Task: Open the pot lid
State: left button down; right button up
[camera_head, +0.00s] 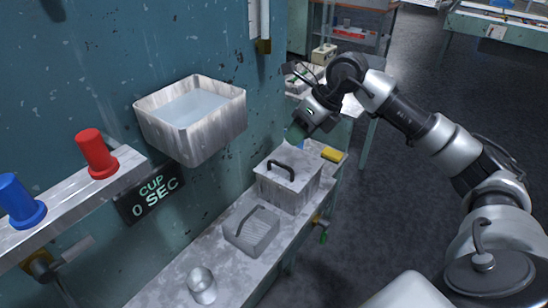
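A grey, box-shaped metal pot (287,196) stands on the bench right of centre. Its flat lid (300,162) lies on top and looks closed, with a dark arched handle (281,170) standing up from it. My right gripper (296,134) comes in from the right and is above and behind the pot's far side, apart from the handle. Its fingers are dark and small here, so I cannot tell whether they are open. My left gripper is not in view.
A smaller ribbed metal box with a handle (252,232) sits in front of the pot. A metal cup (202,285) stands nearer. A wall basin (190,118) holds water. Blue (20,202) and red (96,154) buttons sit on a left ledge. A yellow block (332,154) lies behind the pot.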

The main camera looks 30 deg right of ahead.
jog(key=d, duration=0.2)
jog(key=p, duration=0.2)
send_over(287, 176)
jog(key=shift+h, duration=0.4)
notch_tip(287, 176, down, 8)
jog(key=shift+f, duration=0.15)
jog(key=shift+w+a+f, duration=0.1)
jog(key=shift+a+f, duration=0.1)
jog(key=shift+f, duration=0.35)
grip_shut()
